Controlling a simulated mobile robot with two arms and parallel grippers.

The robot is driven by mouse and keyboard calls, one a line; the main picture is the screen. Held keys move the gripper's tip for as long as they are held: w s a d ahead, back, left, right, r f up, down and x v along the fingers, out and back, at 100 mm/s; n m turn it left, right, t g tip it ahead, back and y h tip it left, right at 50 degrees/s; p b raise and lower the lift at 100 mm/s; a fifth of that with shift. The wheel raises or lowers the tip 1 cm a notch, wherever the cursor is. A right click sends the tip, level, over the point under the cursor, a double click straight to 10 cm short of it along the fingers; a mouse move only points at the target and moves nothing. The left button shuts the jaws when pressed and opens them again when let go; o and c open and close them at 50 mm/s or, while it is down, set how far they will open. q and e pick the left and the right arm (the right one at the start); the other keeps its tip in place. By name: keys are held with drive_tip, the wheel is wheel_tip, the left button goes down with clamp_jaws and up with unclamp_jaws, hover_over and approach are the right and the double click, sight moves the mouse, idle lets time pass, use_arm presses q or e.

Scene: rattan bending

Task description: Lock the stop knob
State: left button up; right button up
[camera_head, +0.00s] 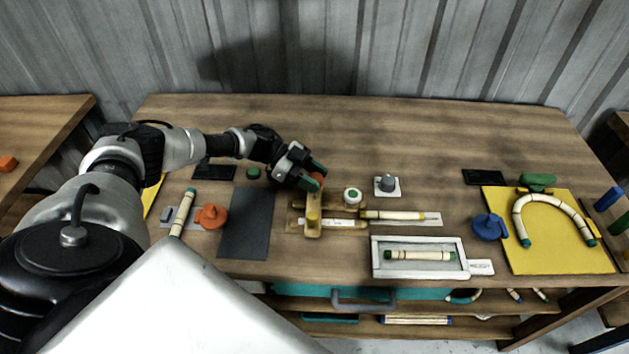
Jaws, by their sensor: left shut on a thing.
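My left gripper (308,179) reaches in from the left over the middle of the table. It is shut on an orange-red knob (318,178) at the back end of a yellow block (313,215) on a wooden bending fixture (335,227). The fingers cover part of the knob, so I cannot tell how it is turned. A white round part with a green top (352,195) stands on the fixture just right of the block. My right gripper is not in view.
A rattan piece (395,215) lies right of the fixture. A framed tray (375,259) is in front. A yellow board (560,255) with a bent rattan arch (518,213) is at the right. A dark mat (247,225) lies left of the fixture. The table's back is mostly clear.

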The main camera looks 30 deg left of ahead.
use_arm(q)
drive_tip(key=shift+m+g, duration=0.4)
drive_tip(key=shift+g, duration=0.1)
drive_tip(key=o, duration=0.9)
drive_tip(key=b+v, duration=0.3)
drive_tip(key=v, duration=0.7)
drive_tip(key=shift+a+r+b, duration=0.1)
drive_tip(key=shift+a+b, duration=0.25)
drive_tip(key=shift+b, duration=0.05)
